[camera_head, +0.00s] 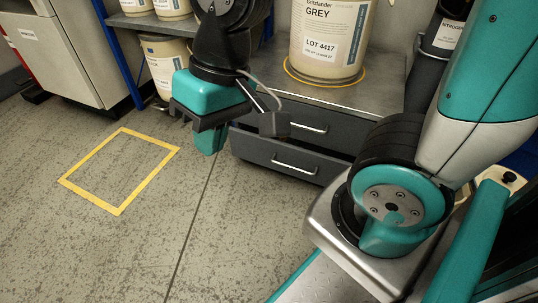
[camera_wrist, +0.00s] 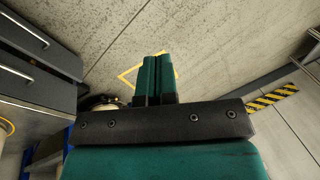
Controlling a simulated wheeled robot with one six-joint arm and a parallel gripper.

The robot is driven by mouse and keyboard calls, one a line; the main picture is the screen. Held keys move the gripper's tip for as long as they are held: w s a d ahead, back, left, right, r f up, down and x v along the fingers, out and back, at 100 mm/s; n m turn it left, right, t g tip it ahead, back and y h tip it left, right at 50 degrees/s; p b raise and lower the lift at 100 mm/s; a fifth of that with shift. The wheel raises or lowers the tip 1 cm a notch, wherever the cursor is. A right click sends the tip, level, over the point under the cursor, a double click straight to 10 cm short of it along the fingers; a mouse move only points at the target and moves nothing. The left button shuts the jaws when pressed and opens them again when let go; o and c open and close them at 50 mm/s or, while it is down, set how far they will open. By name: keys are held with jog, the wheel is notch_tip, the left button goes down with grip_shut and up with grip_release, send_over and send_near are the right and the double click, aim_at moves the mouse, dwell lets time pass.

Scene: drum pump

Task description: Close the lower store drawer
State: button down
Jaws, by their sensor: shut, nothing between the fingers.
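The lower store drawer (camera_head: 272,160) is dark grey with a pale bar handle, at the bottom of the metal-topped cabinet in the head view. Its front stands out a little beyond the upper drawer (camera_head: 325,133), with a dark gap at its top edge. In the wrist view the lower drawer (camera_wrist: 52,52) shows at the upper left. My gripper (camera_head: 211,143) is shut and empty, pointing down in front and to the left of the drawer fronts. Its teal fingers are together in the wrist view (camera_wrist: 156,72). It appears apart from the drawer. My wrist hides part of the upper drawer.
A large drum (camera_head: 331,42) labelled GREY stands on the cabinet top (camera_head: 385,92). Smaller drums (camera_head: 165,62) sit on a blue-framed rack at the back left. A yellow floor square (camera_head: 118,172) lies on open floor to the left. A dark cylinder (camera_head: 437,48) stands right of the cabinet.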

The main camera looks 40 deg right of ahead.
jog(key=w+d+f+m+t+h+b, duration=0.1)
jog(key=w+d+f+m+b, duration=0.1)
jog(key=w+f+m, duration=0.3)
jog(key=w+d+f+m+h+b, duration=0.1)
jog(key=w+d+f+m+b, duration=0.1)
jog(key=d+f+m, duration=0.3)
jog(key=m+t+h+b, duration=0.3)
jog(key=m+h, duration=0.7)
jog(key=m, duration=1.3)
send_near(287, 152)
jog(key=shift+g, duration=0.5)
jog(key=b+x, duration=0.6)
jog(key=shift+w+a+f+b, duration=0.15)
jog(key=shift+w+f+b, duration=0.15)
jog(key=shift+b, duration=0.1)
jog(key=shift+w+d+r, duration=0.15)
jog(key=shift+d+r, duration=0.05)
jog(key=shift+d, duration=0.15)
